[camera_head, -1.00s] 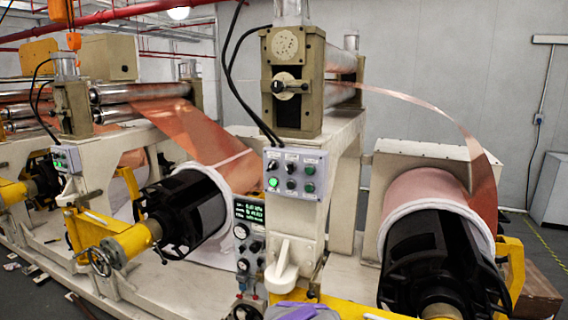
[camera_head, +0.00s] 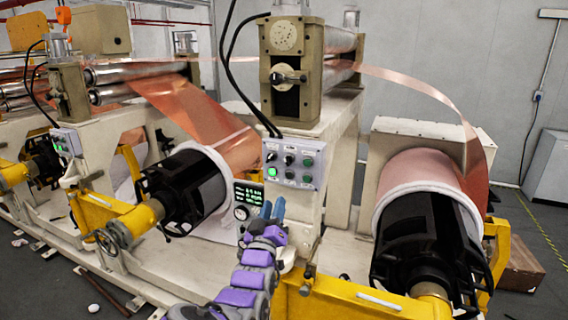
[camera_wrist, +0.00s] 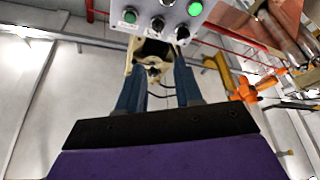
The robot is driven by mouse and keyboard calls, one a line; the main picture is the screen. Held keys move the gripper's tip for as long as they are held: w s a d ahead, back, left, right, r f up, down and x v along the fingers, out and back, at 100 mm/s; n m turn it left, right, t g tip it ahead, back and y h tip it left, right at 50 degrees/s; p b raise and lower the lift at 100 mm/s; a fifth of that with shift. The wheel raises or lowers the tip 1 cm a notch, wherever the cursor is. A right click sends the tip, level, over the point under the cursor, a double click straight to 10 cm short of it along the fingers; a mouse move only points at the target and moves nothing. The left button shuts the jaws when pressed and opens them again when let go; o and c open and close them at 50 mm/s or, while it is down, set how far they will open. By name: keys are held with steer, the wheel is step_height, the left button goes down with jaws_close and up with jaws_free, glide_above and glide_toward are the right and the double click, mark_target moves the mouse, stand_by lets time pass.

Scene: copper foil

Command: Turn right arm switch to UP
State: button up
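A grey control panel (camera_head: 293,163) is mounted on the front of the cream machine post. It carries dark rotary switches, such as the upper middle one (camera_head: 289,160), and green buttons, one brightly lit (camera_head: 271,172). Labels are too small to read, so I cannot tell which is the right arm switch. My gripper (camera_head: 272,208) is just below the panel, apart from it. In the wrist view, the blue fingers of my gripper (camera_wrist: 158,85) are spread with nothing between them. Two dark switches (camera_wrist: 158,24) (camera_wrist: 182,33) show beyond the fingertips at the top.
A small gauge box (camera_head: 249,195) is left of my gripper. Black cables (camera_head: 232,75) hang down to the panel. Black roll spindles stand on both sides (camera_head: 185,195) (camera_head: 425,245), with yellow brackets (camera_head: 330,303) low in front. The floor at right is mostly clear.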

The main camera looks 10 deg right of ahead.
mark_target(288, 161)
steer(key=p+x, duration=0.3)
steer(key=x, duration=1.3)
steer(key=shift+w+d, duration=0.25)
steer(key=shift+w, duration=0.05)
steer(key=shift+c, duration=0.4)
steer(key=shift+s, duration=0.1)
jaws_close()
